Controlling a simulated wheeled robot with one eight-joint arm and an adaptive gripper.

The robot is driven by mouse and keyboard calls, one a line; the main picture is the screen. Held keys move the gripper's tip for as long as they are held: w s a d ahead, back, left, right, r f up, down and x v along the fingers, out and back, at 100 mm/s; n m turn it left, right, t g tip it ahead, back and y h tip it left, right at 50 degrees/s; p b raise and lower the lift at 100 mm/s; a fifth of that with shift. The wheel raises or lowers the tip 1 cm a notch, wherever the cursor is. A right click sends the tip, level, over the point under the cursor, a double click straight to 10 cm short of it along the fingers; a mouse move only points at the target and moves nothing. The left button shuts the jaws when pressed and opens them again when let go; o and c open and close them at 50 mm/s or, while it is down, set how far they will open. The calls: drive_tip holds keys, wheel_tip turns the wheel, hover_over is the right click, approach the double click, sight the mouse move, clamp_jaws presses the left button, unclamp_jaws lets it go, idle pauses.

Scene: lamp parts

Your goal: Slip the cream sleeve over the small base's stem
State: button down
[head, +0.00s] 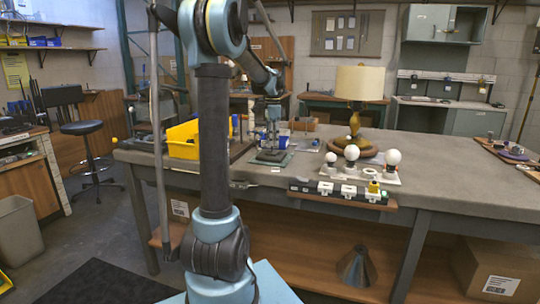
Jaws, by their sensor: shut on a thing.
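My gripper (272,130) is small and dark in the head view, pointing down over the worktable, just behind my upright arm column. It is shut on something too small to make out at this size. A low, dark green-grey plate (270,158) lies on the table directly beneath it; this may be the small base, but I cannot tell its stem from the gripper fingers. I cannot pick out the cream sleeve for certain. Whether anything in the jaws touches the plate or stem is not clear.
A yellow bin (184,139) stands left of the gripper. To the right are a lamp with a cream shade (360,83), a white holder with round bulbs (384,175) and a dark socket strip (338,189) at the table's front edge. The grey tabletop (455,175) is clear farther right.

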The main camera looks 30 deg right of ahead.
drive_tip(key=shift+f, duration=0.65)
drive_tip(key=shift+f, duration=0.8)
idle(1.8)
drive_tip(key=c, duration=1.4)
unclamp_jaws()
drive_tip(key=shift+o, duration=0.2)
wheel_tip(320, 180, up, 12)
drive_tip(key=shift+w+f, duration=0.1)
